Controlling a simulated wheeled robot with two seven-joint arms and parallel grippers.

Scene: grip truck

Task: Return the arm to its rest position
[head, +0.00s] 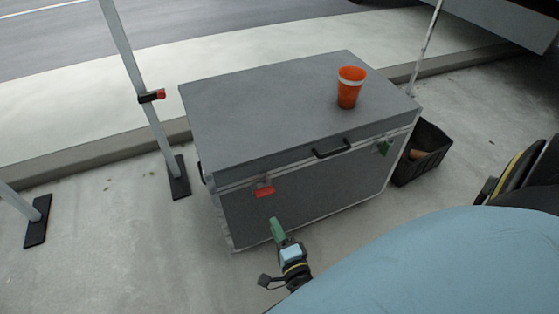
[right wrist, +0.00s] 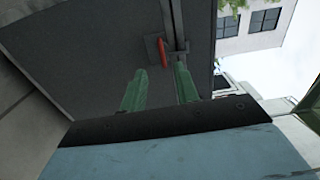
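My right gripper (head: 276,228) has green fingers and hangs in front of the grey case (head: 300,190), below its red latch (head: 264,190) in the head view. In the right wrist view the two green fingers (right wrist: 159,82) stand apart with nothing held between them. The red latch piece (right wrist: 162,53) shows just beyond the fingertips, against the dark case face (right wrist: 90,45). The gap to the case is hard to judge. My left gripper is in neither view.
An orange cup with a white band (head: 349,90) stands on the case lid (head: 260,105). A black crate (head: 425,160) sits at right; metal stands (head: 150,115) rise at left.

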